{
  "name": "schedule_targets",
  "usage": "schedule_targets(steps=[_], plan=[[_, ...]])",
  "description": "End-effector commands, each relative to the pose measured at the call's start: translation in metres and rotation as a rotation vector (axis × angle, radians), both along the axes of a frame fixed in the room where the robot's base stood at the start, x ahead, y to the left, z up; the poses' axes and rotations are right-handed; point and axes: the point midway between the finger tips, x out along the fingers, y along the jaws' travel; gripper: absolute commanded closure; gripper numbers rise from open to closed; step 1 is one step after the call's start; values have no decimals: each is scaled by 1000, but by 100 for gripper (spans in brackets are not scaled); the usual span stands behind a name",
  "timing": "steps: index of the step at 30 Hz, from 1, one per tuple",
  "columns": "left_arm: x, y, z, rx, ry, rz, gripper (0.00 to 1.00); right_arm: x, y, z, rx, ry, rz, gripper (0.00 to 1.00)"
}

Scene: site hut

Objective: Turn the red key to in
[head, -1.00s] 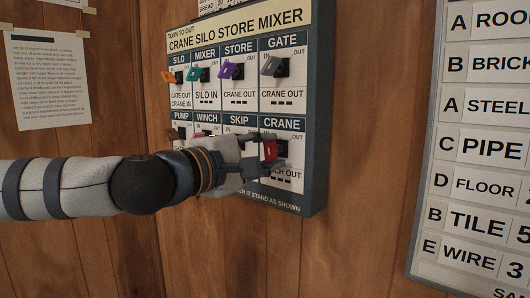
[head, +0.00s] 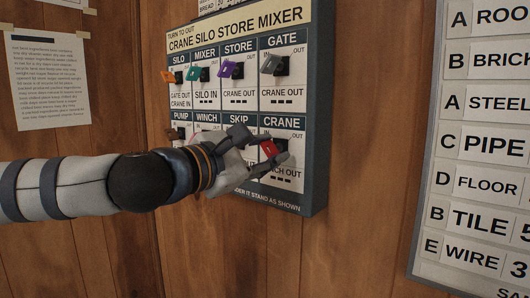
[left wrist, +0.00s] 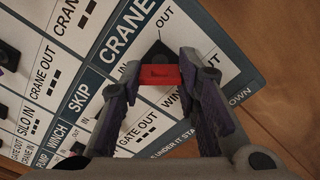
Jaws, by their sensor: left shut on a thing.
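The red key (head: 268,149) sits in the CRANE lock at the bottom right of the switch panel (head: 318,90). My left gripper (head: 269,151) is shut on it, with one finger on each side. In the left wrist view the red key (left wrist: 160,76) shows as a red bar between the fingers, in front of the dark lock. OUT is readable beside the lock there. My right gripper is not in view.
Orange (head: 194,74), green, purple (head: 226,69) and grey (head: 271,65) keys stand in the upper row. My left arm covers part of the lower row. A letter-and-word board (head: 480,150) hangs at the right and a paper sheet (head: 48,80) at the left.

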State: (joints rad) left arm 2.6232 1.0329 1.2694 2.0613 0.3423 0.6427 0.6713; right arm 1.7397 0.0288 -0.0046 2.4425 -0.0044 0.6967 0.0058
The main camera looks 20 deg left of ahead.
Motion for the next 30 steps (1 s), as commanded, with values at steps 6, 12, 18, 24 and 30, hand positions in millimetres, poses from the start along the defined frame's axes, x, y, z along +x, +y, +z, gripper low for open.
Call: schedule_targets(steps=[6, 12, 18, 24, 30], plan=[[0, 0, 0, -8, 4, 1, 98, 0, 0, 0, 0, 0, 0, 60], [0, 0, 0, -8, 3, 0, 98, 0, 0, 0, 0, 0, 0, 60], [0, 0, 0, -7, 2, 0, 50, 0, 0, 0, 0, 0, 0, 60], [-1, 1, 0, -7, 2, 0, 50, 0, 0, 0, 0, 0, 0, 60], [-37, 15, 2, -9, -1, 1, 50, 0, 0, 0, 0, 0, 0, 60]])
